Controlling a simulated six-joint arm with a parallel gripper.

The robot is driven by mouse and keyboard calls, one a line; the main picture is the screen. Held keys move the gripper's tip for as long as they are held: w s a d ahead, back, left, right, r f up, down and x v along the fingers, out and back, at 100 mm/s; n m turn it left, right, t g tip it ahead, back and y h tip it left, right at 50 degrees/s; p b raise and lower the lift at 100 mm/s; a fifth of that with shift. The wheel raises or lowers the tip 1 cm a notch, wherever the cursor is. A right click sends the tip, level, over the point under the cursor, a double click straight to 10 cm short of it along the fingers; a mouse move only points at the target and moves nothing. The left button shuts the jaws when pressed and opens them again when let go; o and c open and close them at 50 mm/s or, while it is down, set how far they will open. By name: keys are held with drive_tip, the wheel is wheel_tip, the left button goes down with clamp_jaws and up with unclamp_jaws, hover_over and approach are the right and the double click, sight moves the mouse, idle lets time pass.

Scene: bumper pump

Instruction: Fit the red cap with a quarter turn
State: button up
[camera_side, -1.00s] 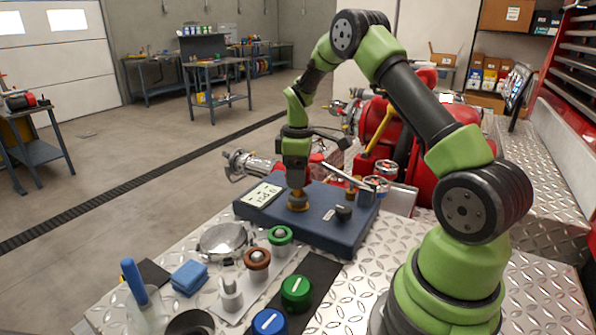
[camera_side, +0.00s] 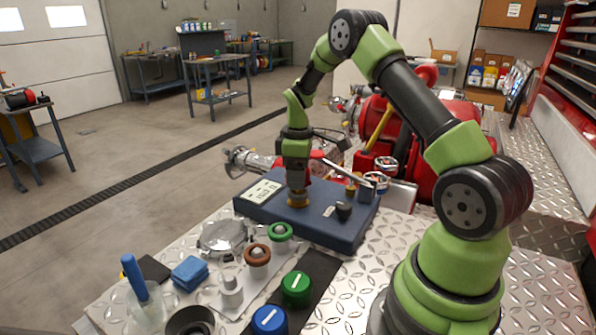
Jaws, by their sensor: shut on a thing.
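My gripper (camera_side: 298,196) points straight down over the top of the dark blue box (camera_side: 330,225). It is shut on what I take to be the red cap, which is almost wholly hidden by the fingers. A brass-coloured fitting (camera_side: 298,204) on the box shows right below the fingertips. I cannot tell whether the cap sits fully on it or how far it is turned. The box has a pale display (camera_side: 263,191) left of the gripper and a black knob (camera_side: 344,210) to the right.
A green cap (camera_side: 297,288) and a blue cap (camera_side: 268,320) lie on a dark strip in front. Posts with a green ring (camera_side: 281,231) and a brown ring (camera_side: 257,255) stand nearby. A blue sponge (camera_side: 190,274) and a blue-handled brush (camera_side: 134,277) are at the left.

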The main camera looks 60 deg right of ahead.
drive_tip(key=shift+f, duration=0.9)
idle(0.9)
drive_tip(key=m, duration=0.4)
drive_tip(key=shift+m, duration=0.7)
drive_tip(key=m, duration=0.3)
drive_tip(key=shift+r+m, duration=0.1)
drive_tip(key=shift+m, duration=0.9)
